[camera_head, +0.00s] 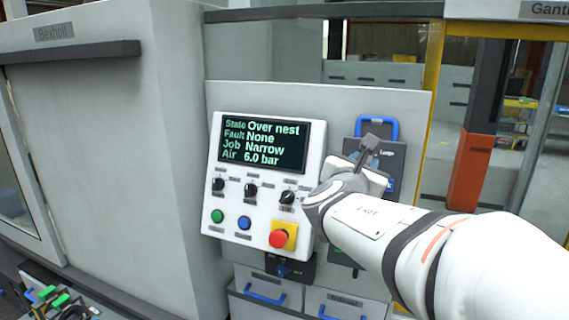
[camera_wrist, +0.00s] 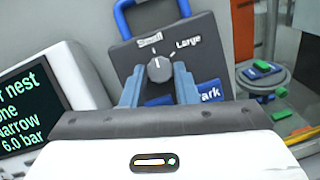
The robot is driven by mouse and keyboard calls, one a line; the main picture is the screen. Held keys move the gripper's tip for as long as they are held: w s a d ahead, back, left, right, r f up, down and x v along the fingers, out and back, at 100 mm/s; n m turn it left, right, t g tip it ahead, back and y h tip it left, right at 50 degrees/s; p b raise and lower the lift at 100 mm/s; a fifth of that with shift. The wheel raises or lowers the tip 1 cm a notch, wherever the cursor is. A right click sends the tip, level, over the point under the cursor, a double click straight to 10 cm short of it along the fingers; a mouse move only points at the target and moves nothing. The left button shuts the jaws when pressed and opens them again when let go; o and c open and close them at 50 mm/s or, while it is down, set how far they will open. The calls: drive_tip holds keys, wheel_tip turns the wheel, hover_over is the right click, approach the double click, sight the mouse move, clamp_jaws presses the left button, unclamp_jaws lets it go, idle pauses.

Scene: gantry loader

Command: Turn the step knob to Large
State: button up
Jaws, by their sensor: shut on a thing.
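The step knob (camera_wrist: 160,68) is a round dark grey knob on a dark plate (camera_wrist: 122,57) in the wrist view. The label Small is above it and Large is to its upper right. Its light pointer mark points roughly up, nearer Small than Large. My gripper (camera_wrist: 158,74) has a blue-grey finger on each side of the knob and is shut on it. In the head view my gripper (camera_head: 364,158) is in front of the same plate (camera_head: 394,150), and it hides the knob.
A control panel (camera_head: 213,165) stands left of the plate, with a screen (camera_head: 262,144), several black knobs, green and blue buttons and a red stop button (camera_head: 279,238). A blue handle (camera_head: 378,121) tops the plate. Blue-handled drawers (camera_head: 265,292) are below. A yellow post (camera_head: 431,70) stands right.

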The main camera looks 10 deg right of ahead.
drive_tip(key=m+b, duration=0.2)
drive_tip(key=shift+w+a+f+m+g+h+b, duration=0.1)
drive_tip(key=shift+a+f+m+g+h+b, duration=0.05)
drive_tip(key=shift+m+g+h+b, duration=0.2)
drive_tip(key=m+g+b, duration=0.1)
drive_tip(key=m, duration=0.1)
drive_tip(key=m+g+b, duration=0.1)
drive_tip(key=m+b, duration=0.1)
drive_tip(key=shift+w+m+h+b, duration=0.1)
drive_tip(key=shift+m+h+b, duration=0.15)
drive_tip(key=shift+b, duration=0.05)
drive_tip(key=m+g+b, duration=0.1)
drive_tip(key=m, duration=0.2)
drive_tip(key=r+m+g+b, duration=0.1)
drive_tip(key=m+b, duration=0.1)
drive_tip(key=m, duration=0.1)
drive_tip(key=shift+w+a, duration=0.1)
drive_tip(key=shift+r+b, duration=0.1)
drive_tip(key=shift+b, duration=0.2)
drive_tip(key=o, duration=1)
drive_tip(key=b+v, duration=0.1)
drive_tip(key=v, duration=0.6)
drive_tip(key=shift+s+a+b, duration=0.2)
drive_tip(key=shift+a+b, duration=0.15)
